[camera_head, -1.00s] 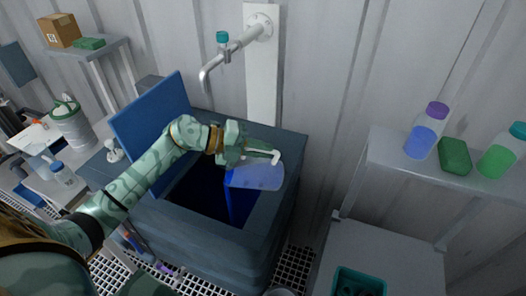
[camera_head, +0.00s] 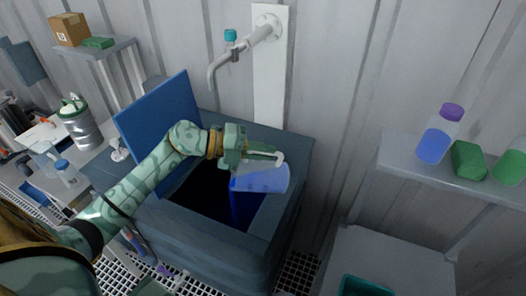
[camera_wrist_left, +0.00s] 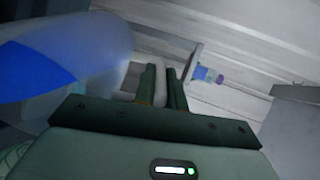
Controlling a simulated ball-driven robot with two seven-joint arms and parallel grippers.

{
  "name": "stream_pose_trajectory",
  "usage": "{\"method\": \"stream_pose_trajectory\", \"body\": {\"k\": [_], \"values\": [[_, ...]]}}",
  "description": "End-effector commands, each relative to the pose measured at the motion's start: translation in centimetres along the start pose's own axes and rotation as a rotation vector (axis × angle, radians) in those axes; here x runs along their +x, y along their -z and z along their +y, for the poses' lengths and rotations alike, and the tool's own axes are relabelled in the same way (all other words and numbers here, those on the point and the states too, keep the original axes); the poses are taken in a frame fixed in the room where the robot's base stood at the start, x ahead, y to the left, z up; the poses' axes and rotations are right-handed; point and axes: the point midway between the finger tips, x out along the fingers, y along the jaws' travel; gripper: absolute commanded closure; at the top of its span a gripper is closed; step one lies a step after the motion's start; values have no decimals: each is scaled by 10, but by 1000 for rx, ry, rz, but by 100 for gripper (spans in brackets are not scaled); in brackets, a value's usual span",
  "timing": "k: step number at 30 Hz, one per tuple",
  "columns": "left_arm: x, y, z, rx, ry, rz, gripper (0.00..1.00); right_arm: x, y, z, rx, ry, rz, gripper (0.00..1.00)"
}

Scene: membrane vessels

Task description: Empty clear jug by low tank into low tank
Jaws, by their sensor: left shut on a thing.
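The clear jug (camera_head: 272,180) holds blue liquid and lies tipped well over above the opening of the low tank (camera_head: 268,220). A blue stream (camera_head: 238,208) drops from the jug's left end into the tank's dark inside. My left gripper (camera_head: 262,154) is shut on the jug's pale handle, at the jug's upper side. In the left wrist view, the gripper (camera_wrist_left: 163,85) has its fingers around the handle, and the jug (camera_wrist_left: 75,50) with its blue liquid fills the upper left. The tank's liquid level is hidden in shadow. My right gripper does not show.
The tank's blue lid (camera_head: 158,125) stands raised on the left. A tap (camera_head: 235,55) hangs from the wall behind. A shelf (camera_head: 440,172) on the right carries a purple-capped bottle (camera_head: 440,135) and green items. A side table on the left holds several vessels.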

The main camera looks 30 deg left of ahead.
Motion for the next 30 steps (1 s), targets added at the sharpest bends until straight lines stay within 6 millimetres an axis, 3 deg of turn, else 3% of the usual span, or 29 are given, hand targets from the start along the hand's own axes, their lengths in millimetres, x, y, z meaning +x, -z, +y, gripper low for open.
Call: {"method": "stream_pose_trajectory", "body": {"k": [30], "values": [[-34, 0, 22, -1, 168, 1, 100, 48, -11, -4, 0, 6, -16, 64]]}}
